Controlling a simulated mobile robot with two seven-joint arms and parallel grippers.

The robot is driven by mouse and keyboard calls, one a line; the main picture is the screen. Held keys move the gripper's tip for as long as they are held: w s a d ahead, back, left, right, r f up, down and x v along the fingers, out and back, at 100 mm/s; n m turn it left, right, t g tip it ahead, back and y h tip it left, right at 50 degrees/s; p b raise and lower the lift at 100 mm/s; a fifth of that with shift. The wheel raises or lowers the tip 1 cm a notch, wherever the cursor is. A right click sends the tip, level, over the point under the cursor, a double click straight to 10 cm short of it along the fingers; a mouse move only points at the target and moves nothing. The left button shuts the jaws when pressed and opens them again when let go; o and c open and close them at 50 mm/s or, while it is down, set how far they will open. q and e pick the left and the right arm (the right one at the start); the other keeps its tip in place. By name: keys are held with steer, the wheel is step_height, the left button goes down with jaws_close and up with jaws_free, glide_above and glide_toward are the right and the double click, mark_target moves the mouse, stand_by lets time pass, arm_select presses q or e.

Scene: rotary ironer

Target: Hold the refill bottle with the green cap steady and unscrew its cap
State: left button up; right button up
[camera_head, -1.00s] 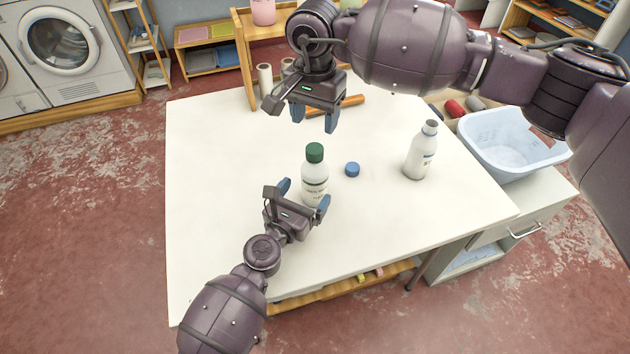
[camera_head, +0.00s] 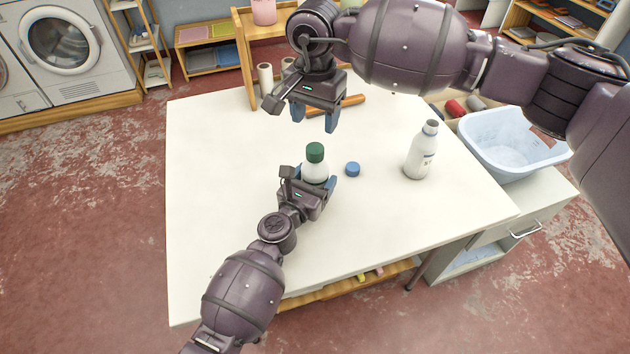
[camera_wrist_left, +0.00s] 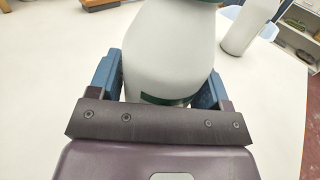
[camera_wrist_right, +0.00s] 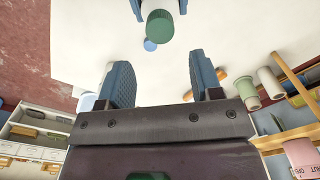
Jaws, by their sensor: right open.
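The refill bottle (camera_head: 315,171) is white with a green cap (camera_head: 315,152) and stands upright on the table. My left gripper (camera_head: 317,183) has its fingers on either side of the bottle's body, below the cap. In the left wrist view the bottle (camera_wrist_left: 168,55) fills the space between the fingers, which are spread wide; firm contact cannot be made out. My right gripper (camera_head: 315,120) is open and empty, above and behind the bottle. The right wrist view shows the green cap (camera_wrist_right: 160,27) beyond its fingertips. The bottle's lower part is hidden by my left gripper.
A loose blue cap (camera_head: 352,169) lies right of the bottle on the white table (camera_head: 220,220). A pale blue basin (camera_head: 510,145) is beyond the table's right side. The table's left part is clear.

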mark_target(315, 148)
arm_select(q)
steer(key=c, duration=1.2)
arm_select(e)
steer(key=shift+f, duration=0.1)
arm_select(q)
jaws_close()
arm_select(e)
steer(key=m, duration=1)
steer(key=a+m, duration=0.1)
steer(key=m, duration=1)
steer(key=m+y, duration=0.1)
steer(key=m, duration=1)
steer(key=shift+s+a+f, duration=0.1)
steer(key=shift+s+a, duration=0.2)
steer(key=shift+a, duration=0.05)
steer(key=m, duration=0.6)
steer(key=shift+w+d+r, duration=0.2)
steer(key=shift+w+d, duration=0.05)
steer(key=shift+d, duration=0.1)
steer(key=m, duration=0.5)
steer(key=shift+d+m+h, duration=0.3)
steer(key=shift+d+h, duration=0.05)
steer(key=shift+h, duration=0.05)
steer(key=m, duration=0.5)
steer(key=shift+d+m, duration=0.15)
steer(key=shift+m, duration=0.15)
steer(key=shift+f, duration=4)
